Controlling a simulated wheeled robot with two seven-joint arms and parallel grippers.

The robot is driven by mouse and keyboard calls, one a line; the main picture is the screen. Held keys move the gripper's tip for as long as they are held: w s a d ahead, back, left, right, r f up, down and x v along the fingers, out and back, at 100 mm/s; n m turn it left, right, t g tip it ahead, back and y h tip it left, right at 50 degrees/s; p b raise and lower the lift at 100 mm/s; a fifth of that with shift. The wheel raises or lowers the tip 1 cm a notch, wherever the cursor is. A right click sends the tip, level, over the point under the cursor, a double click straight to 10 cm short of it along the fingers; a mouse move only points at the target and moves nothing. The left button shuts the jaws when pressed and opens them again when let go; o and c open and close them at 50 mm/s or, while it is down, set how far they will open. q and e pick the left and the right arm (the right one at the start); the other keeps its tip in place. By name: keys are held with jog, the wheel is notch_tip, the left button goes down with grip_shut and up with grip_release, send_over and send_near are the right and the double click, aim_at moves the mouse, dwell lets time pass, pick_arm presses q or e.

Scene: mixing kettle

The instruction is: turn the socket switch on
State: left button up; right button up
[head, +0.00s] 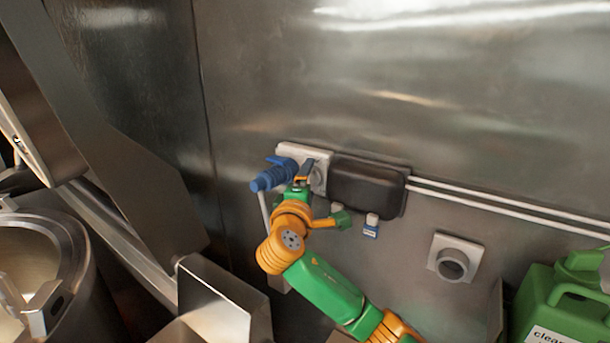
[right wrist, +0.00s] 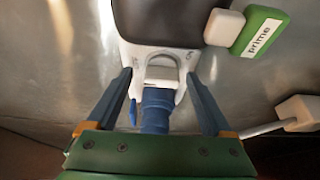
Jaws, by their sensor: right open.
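The pale socket (head: 290,150) is fixed to the metal wall, with a blue plug (head: 270,177) at its left end. In the right wrist view the socket (right wrist: 136,55) has a rounded grey-white switch knob (right wrist: 162,73) on its face, with small marks beside it. The blue plug (right wrist: 156,108) sits below the knob. My right gripper (head: 307,168) is at the socket's front, hiding part of it. In the right wrist view my right gripper (right wrist: 159,75) is open, one finger on each side of the knob; contact is not clear. My left gripper is not in view.
A dark box (head: 367,186) adjoins the socket on the right, with white pipes (head: 500,205) running right. A tag marked "prime" (right wrist: 259,31) is near it. A round wall outlet (head: 454,262) and green canister (head: 560,305) are lower right. Metal kettle equipment (head: 75,270) fills the left.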

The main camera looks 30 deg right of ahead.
jog(key=shift+w+d+f, duration=0.2)
jog(key=shift+a, duration=0.1)
grip_shut()
jog(key=shift+w+a+f+m+g+h+b, duration=0.1)
jog(key=shift+m+g+h+b, duration=0.9)
jog(key=shift+m+b, duration=2.3)
jog(key=shift+w+d+f+m+g+h+b, duration=0.1)
jog(key=shift+m+g+h+b, duration=0.25)
jog(key=shift+m+h+b, duration=2.75)
jog(key=shift+w+a+f+m+g+y+b, duration=0.15)
jog(key=shift+m+g+b, duration=0.5)
jog(key=shift+m+b, duration=2.85)
jog(key=m+p, duration=0.2)
jog(key=m, duration=0.1)
jog(key=shift+s+p, duration=0.1)
jog(key=shift+p, duration=0.2)
